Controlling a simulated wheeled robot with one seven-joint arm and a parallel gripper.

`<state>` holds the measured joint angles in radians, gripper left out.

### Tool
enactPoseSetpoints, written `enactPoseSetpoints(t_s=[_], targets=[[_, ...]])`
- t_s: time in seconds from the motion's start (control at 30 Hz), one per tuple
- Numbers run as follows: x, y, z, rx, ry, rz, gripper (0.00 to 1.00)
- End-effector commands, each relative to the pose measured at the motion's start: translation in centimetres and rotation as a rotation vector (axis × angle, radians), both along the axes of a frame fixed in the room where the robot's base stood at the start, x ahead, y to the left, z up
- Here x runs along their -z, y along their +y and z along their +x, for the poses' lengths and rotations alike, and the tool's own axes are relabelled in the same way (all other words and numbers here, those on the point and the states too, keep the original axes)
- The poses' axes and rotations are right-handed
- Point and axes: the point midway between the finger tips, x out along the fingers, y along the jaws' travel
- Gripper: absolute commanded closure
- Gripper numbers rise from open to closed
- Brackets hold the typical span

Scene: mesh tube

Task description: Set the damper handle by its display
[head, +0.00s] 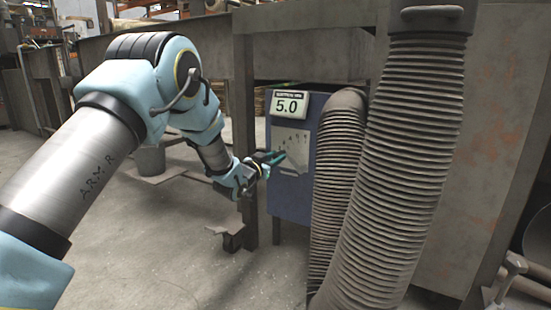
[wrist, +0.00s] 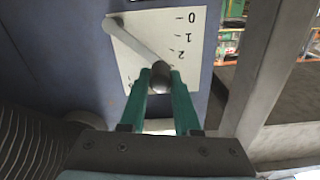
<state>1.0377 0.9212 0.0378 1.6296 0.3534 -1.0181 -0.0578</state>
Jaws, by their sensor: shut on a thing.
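The damper handle (wrist: 136,42) is a grey lever on a white scale plate (wrist: 205,40), with a dark round knob at its free end. In the wrist view the scale looks turned over and shows 0, 1 and 2. The lever lies just past the 2, and marks beyond are hidden by the fingers. My gripper (wrist: 160,82) has its green fingers shut around the knob. In the head view my gripper (head: 277,158) is at the plate (head: 293,140), and the lever is hard to make out. The display (head: 289,104) above it reads 5.0.
The plate and display are on a blue box (head: 288,205). Ribbed grey hoses (head: 400,160) stand close to its right. A steel post (head: 245,90) stands just left of the box. Open concrete floor (head: 190,250) lies in front.

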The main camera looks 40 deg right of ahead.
Motion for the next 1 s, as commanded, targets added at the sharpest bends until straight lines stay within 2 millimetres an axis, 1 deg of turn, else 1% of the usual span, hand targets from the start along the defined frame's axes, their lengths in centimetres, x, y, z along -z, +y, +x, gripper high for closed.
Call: enactPoseSetpoints(t_s=[0.77, 1.0], targets=[[0.07, 0.03, -0.01, 0.0, 0.001, 0.001, 1.0], [0.46, 0.17, 0.43, 0.0, 0.066, -0.014, 1.0]])
